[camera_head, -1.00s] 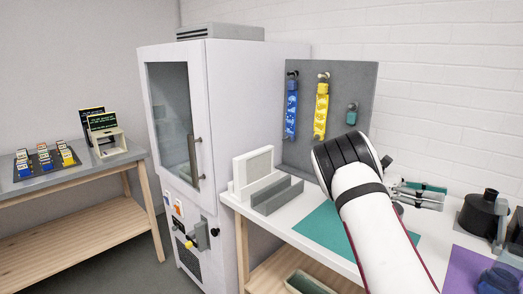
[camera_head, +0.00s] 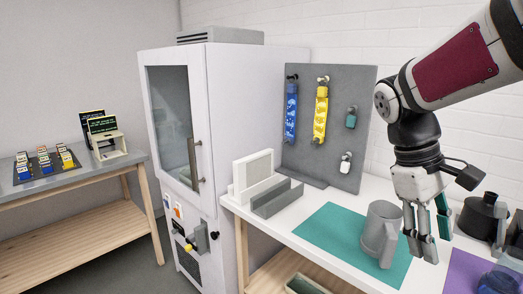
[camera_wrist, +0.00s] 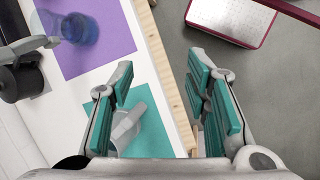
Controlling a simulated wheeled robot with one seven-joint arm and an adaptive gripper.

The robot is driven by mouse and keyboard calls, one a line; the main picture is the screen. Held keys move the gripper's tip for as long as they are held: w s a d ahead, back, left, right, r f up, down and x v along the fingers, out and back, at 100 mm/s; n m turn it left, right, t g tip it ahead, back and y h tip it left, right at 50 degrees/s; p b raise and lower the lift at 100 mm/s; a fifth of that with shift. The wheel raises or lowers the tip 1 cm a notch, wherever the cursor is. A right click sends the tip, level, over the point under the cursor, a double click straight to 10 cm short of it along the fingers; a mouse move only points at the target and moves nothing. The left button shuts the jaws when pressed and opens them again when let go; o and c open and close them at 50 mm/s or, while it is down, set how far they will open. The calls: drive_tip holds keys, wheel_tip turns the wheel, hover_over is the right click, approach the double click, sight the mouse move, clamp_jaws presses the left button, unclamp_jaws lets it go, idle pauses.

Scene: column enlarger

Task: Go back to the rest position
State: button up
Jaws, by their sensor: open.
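My gripper (camera_head: 428,238) hangs pointing down over the right part of the white bench, in front of the wall. It is open and empty, with teal pads on its fingers, which also show spread apart in the wrist view (camera_wrist: 158,78). A grey mug-like vessel (camera_head: 378,236) with a handle stands on the teal mat (camera_head: 326,226), just left of my gripper in the head view. In the wrist view a grey vessel (camera_wrist: 126,126) is partly hidden by the left finger. Whether my fingers touch it is not clear, but they appear apart from it.
A white cabinet (camera_head: 255,110) stands left of the white bench (camera_head: 245,213). A grey pegboard (camera_head: 330,90) carries blue and yellow strips and small clips. A black container (camera_head: 478,215) and purple mat (camera_head: 462,272) lie right. Another table (camera_head: 135,158) stands far left.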

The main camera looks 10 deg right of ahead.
drive_tip(key=s+a+f+m+t+y, duration=0.1)
drive_tip(key=s+a+m+t+y, duration=0.2)
drive_tip(key=s+a+t, duration=0.3)
drive_tip(key=shift+s+a+f+m+t+y, duration=0.15)
drive_tip(key=shift+s+a+m+t+y, duration=0.2)
drive_tip(key=shift+s+a, duration=2.45)
